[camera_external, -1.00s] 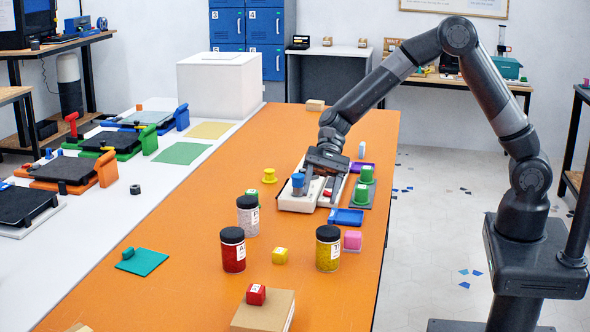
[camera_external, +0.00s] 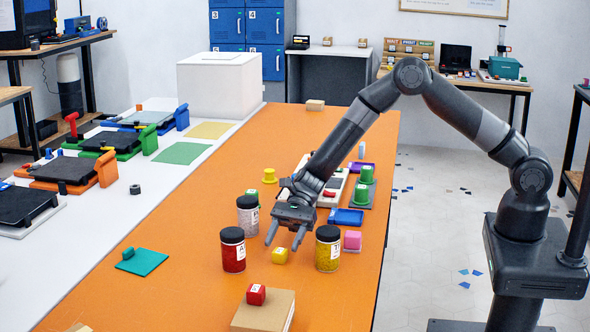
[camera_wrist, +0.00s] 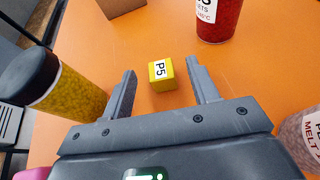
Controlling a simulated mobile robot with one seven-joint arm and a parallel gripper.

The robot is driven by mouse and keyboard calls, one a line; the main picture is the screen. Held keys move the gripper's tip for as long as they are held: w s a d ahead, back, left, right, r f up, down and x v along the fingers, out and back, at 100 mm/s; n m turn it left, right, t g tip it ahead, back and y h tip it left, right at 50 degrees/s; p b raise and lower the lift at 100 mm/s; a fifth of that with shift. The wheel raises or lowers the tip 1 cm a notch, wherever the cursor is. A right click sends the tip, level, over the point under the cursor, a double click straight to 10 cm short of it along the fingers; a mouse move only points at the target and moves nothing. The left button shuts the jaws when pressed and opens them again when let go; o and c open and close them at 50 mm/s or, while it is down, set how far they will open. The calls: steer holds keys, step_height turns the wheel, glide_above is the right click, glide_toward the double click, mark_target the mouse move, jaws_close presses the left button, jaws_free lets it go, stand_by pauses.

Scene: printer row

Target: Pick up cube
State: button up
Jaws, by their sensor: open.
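A small yellow cube (camera_external: 280,256) stands on the orange table between the red jar and the yellow jar. In the wrist view the yellow cube (camera_wrist: 161,76) carries a white label reading P5 and lies between and just beyond my fingertips. My gripper (camera_external: 284,246) is open and empty, pointing down above the cube; its fingers also show in the wrist view (camera_wrist: 161,70). A red cube (camera_external: 256,294) sits on a cardboard box (camera_external: 264,312).
Black-lidded jars stand close by: red (camera_external: 233,257), yellow (camera_external: 328,256) and grey-pink (camera_external: 247,222). A blue tray (camera_external: 346,217) and a white device (camera_external: 335,187) lie behind. A teal plate (camera_external: 143,262) lies at left, with bare table between it and the red jar.

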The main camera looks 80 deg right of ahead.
mark_target(280, 250)
steer(key=x, duration=0.5)
steer(key=shift+f, duration=0.4)
steer(key=c, duration=1)
steer(key=shift+r, duration=0.1)
steer(key=shift+c, duration=0.2)
